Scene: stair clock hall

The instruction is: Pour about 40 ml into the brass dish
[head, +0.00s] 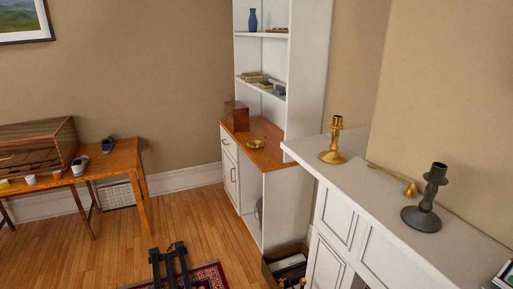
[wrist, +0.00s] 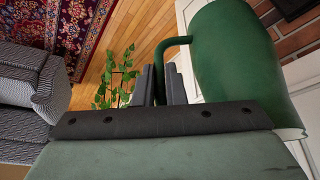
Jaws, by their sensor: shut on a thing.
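A small brass dish (head: 257,143) sits on the wooden top of the white cabinet in the head view, near its front edge. My gripper (wrist: 163,78) is shut on the handle of a green jug (wrist: 238,60) in the wrist view. The curved handle passes between the two dark fingers, and the jug's body fills the upper right. The inside of the jug and any liquid in it are hidden. I cannot tell its tilt. The dish is not seen in the wrist view, and the jug is not seen in the head view.
A brown wooden box (head: 236,116) stands behind the dish, below open shelves. A white mantel (head: 370,185) at the right carries a brass candlestick (head: 333,142), a dark candlestick (head: 428,200) and a brass snuffer. A wooden table (head: 118,160) stands left. Floor between is mostly clear.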

